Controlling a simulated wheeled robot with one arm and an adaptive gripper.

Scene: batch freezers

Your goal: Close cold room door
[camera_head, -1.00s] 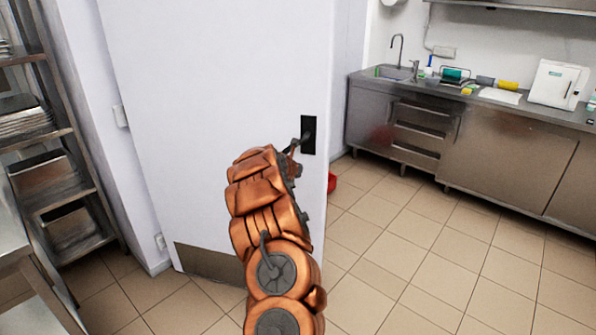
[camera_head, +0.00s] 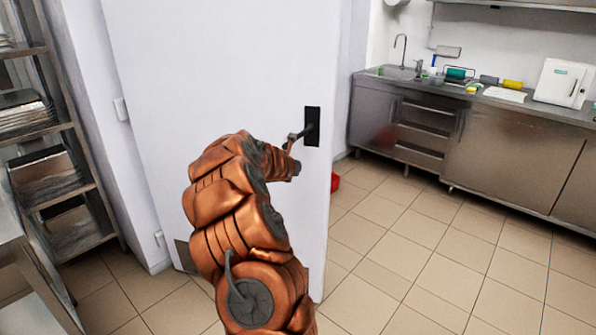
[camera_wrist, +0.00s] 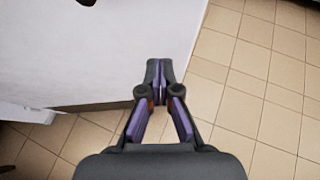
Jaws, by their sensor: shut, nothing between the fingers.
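The cold room door (camera_head: 225,75) is a tall white panel standing ajar, with floor and kitchen visible past its right edge. A black handle plate (camera_head: 312,127) with a dark lever sits near that edge. A dark part shows at that view's top left.
Metal shelving (camera_head: 75,180) with trays stands at left, beside a white wall (camera_head: 95,90). A steel counter (camera_head: 500,150) with a sink runs along the back right. A red object (camera_head: 335,182) shows behind the door edge. The tiled floor (camera_head: 430,260) at right is clear.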

